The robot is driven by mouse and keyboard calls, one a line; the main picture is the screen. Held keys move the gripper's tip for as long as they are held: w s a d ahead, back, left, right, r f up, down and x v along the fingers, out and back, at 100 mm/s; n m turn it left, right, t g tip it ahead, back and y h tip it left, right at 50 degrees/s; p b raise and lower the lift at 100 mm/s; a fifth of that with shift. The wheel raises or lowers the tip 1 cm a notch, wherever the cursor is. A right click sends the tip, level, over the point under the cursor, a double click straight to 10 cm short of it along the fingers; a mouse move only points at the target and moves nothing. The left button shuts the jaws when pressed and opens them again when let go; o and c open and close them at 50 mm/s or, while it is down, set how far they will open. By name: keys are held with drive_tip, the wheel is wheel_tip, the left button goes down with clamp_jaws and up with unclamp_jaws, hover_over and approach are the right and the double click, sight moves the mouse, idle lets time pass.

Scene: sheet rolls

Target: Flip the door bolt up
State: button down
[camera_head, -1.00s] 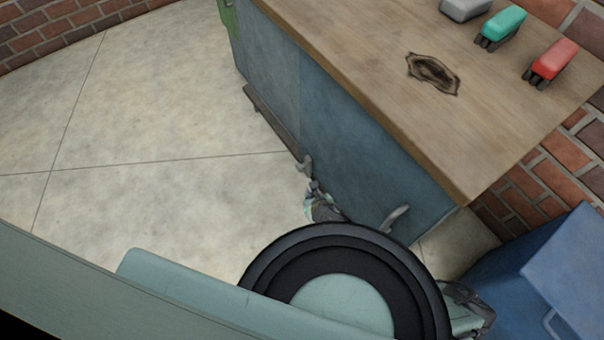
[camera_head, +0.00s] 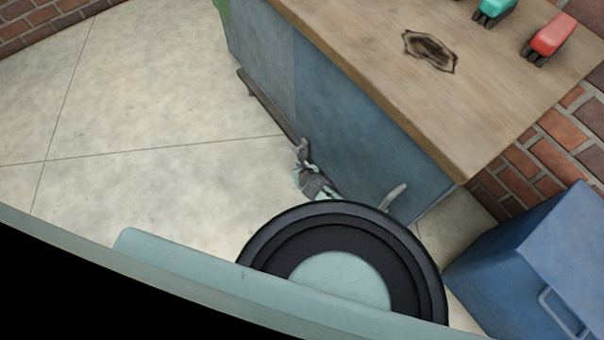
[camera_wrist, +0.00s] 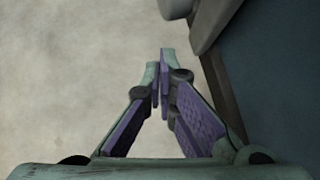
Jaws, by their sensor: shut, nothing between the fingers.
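A blue cabinet (camera_head: 350,130) with a wooden top has a dark bar (camera_head: 268,105) along its front. A small grey lever-like piece (camera_head: 301,150), which looks like the door bolt, sticks out at the near end of that bar. My gripper (camera_head: 301,174) is close beside this piece on the near side. In the wrist view, my gripper (camera_wrist: 163,68) is shut and empty, its purple-padded fingers together. The grey piece (camera_wrist: 208,22) is at the top, right of and beyond the fingertips. I cannot tell whether they touch. My arm partly hides the cabinet's lower front.
A curved grey handle (camera_head: 393,198) sits farther right on the cabinet. A blue box (camera_head: 530,265) stands at the right. A teal stapler-like object (camera_head: 494,10) and a red one (camera_head: 549,40) are on the wooden top. Open floor (camera_head: 150,110) lies to the left.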

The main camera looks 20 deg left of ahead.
drive_tip(key=shift+w+a+r, duration=0.15)
drive_tip(key=shift+w+r, duration=0.1)
drive_tip(key=shift+r, duration=0.35)
drive_tip(key=shift+w+a+r, duration=0.1)
drive_tip(key=shift+w+r, duration=0.1)
drive_tip(key=shift+r, duration=0.4)
drive_tip(key=shift+p, duration=0.3)
wheel_tip(320, 180, up, 4)
drive_tip(key=shift+f+p, duration=0.2)
drive_tip(key=shift+p, duration=0.9)
wheel_tip(320, 180, down, 4)
drive_tip(key=s+d+b, duration=0.2)
drive_tip(key=p+v, duration=0.1)
drive_tip(key=v, duration=0.8)
drive_tip(key=shift+a+r, duration=0.2)
drive_tip(key=shift+r, duration=0.35)
